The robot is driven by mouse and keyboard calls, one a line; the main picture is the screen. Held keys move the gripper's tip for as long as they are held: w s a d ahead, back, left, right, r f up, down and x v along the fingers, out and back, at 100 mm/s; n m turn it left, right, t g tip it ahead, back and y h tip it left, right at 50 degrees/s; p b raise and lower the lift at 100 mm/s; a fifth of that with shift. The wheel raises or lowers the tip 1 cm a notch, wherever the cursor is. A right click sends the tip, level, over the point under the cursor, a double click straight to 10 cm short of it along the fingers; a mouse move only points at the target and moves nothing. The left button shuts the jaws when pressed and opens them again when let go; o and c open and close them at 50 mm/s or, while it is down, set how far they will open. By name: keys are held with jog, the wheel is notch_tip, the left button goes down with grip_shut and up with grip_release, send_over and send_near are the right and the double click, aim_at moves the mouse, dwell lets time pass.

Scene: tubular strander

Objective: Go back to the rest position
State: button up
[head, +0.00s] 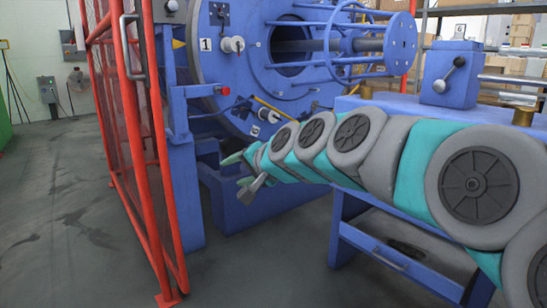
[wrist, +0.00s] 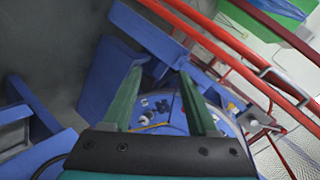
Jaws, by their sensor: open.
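My gripper (head: 240,174) is at the end of my arm, which stretches in from the right in the head view. It is in front of the lower part of the blue strander machine (head: 215,60), left of the blue bench. In the wrist view my gripper (wrist: 160,78) shows two green fingers, spread apart with nothing between them. Past the fingers are blue machine parts and small fittings, seen tilted. My arm hides part of the bench front and the machine's lower right.
A red mesh guard (head: 125,130) stands open left of the machine, close to my gripper's side. The blue bench (head: 350,205) is at right, carrying a blue lever box (head: 450,75). The grey floor (head: 60,220) at left is clear.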

jog(key=s+d+f+n+g+h, duration=0.2)
jog(key=s+d+f+g+h, duration=0.15)
jog(key=s+d+f, duration=0.7)
jog(key=s+d+f+n+g+h, duration=0.15)
jog(key=s+d+f+g, duration=0.4)
jog(key=s, duration=0.95)
jog(key=s+d+f+n+g+h, duration=0.25)
jog(key=s+d+f, duration=0.35)
jog(key=s+f, duration=0.5)
notch_tip(320, 180, up, 16)
jog(key=s+d+m+p, duration=0.1)
jog(key=s+p, duration=0.1)
jog(key=p, duration=1.2)
jog(key=shift+s+h+p, duration=0.3)
jog(key=shift+h+p, duration=0.05)
jog(key=shift+p, duration=0.05)
